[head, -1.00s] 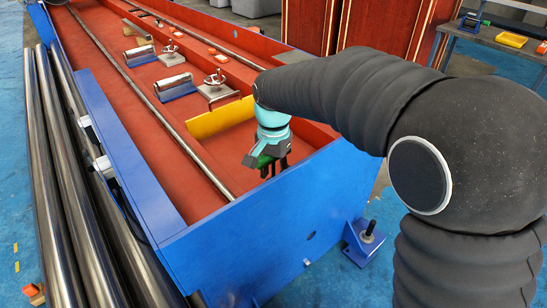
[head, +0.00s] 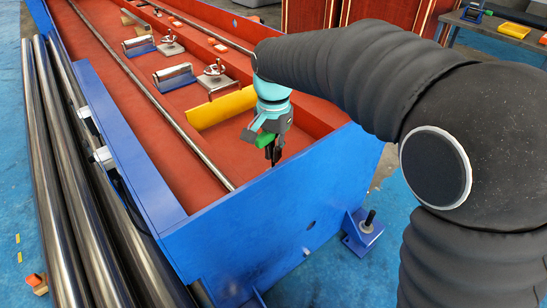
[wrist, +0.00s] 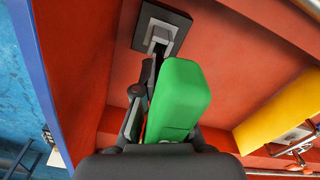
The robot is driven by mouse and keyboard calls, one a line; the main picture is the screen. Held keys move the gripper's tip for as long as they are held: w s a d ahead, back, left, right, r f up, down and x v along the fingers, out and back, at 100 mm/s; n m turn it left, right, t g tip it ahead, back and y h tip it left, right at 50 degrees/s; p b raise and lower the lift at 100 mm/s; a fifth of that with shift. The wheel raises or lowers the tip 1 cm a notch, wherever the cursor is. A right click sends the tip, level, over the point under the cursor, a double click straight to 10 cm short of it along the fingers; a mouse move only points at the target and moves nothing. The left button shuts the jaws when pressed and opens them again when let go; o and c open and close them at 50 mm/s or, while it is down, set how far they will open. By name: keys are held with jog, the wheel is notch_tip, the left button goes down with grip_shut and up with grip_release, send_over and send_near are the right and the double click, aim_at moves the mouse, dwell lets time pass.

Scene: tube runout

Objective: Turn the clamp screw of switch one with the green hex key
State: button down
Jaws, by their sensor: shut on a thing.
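My gripper (head: 272,148) hangs over the near end of the red trough, just inside the blue end wall. It is shut on the green hex key (head: 265,140), whose thick green handle (wrist: 180,100) fills the middle of the wrist view.
A yellow plate (head: 221,108) crosses the trough beyond the gripper. A long steel bar (head: 160,108) runs along the trough. Several steel tubes (head: 62,190) lie outside the left wall.

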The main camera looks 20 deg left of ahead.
jog(key=s+a+r, duration=0.6)
jog(key=s+r, duration=0.1)
jog(key=s, duration=0.3)
jog(key=shift+r, duration=0.15)
dwell(0.7)
